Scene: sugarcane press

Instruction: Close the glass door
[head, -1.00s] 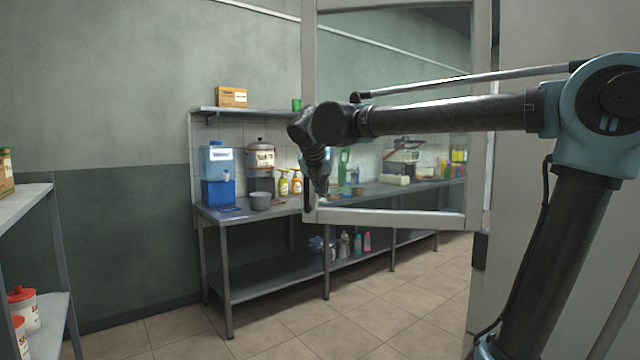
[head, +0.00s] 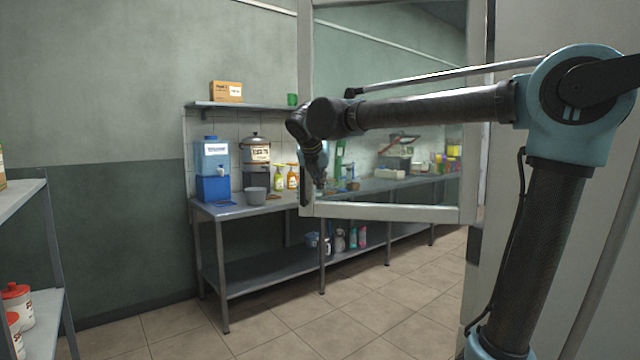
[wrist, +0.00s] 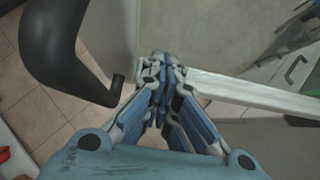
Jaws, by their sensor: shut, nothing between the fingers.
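The glass door (head: 390,212), a pale frame around a clear pane, stands open in the head view, with the counter showing through it. My gripper (head: 320,187) is at the lower left part of the door, close to its free edge. In the wrist view my gripper (wrist: 163,68) is shut and empty, its fingertips beside the pale door rail (wrist: 250,92). Whether they touch it I cannot tell. A thick black curved bar (wrist: 65,55), which looks like the door's handle, is left of the fingers.
A metal counter (head: 262,270) with a blue water dispenser (head: 212,172) and bottles stands along the wall behind the door. A shelf unit (head: 50,240) with red-lidded tubs is at the left. A pale wall panel (head: 540,30) is at the right. The tiled floor between is clear.

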